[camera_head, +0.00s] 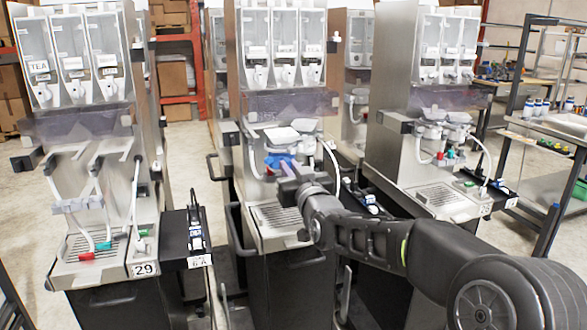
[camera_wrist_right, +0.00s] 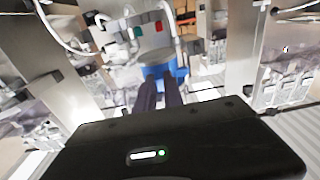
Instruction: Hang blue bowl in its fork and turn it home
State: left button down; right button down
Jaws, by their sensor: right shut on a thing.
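The blue bowl (camera_head: 274,159) is at the front of the middle dispenser, under its clear panel and above the drip tray. Only a blue part of it shows clearly; the rest is hidden by my gripper and pale parts around it. My right gripper (camera_head: 287,167) reaches it from the front right and is shut on it. In the right wrist view the blue part (camera_wrist_right: 152,72) sits at the two dark fingertips (camera_wrist_right: 161,88), below a pale rounded body with green and red marks. The fork is too small and covered to make out. My left gripper is not in view.
The left dispenser (camera_head: 88,140) has an empty-looking front with hanging tubes and red and green ends. The right dispenser (camera_head: 430,120) has pale bowls fitted. A black side shelf (camera_head: 188,235) juts out beside the left machine. A rack with bottles (camera_head: 540,108) stands far right.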

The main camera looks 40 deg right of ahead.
jog(key=shift+p+x, duration=1.2)
jog(key=shift+x, duration=1.4)
jog(key=shift+f, duration=0.15)
jog(key=shift+s+a+b, duration=0.1)
jog(key=shift+s+b, duration=0.15)
jog(key=shift+b, duration=0.4)
jog(key=shift+w, duration=0.15)
jog(key=shift+x, duration=1.85)
jog(key=shift+f, duration=0.15)
jog(key=shift+w, duration=0.1)
jog(key=shift+x, duration=1.45)
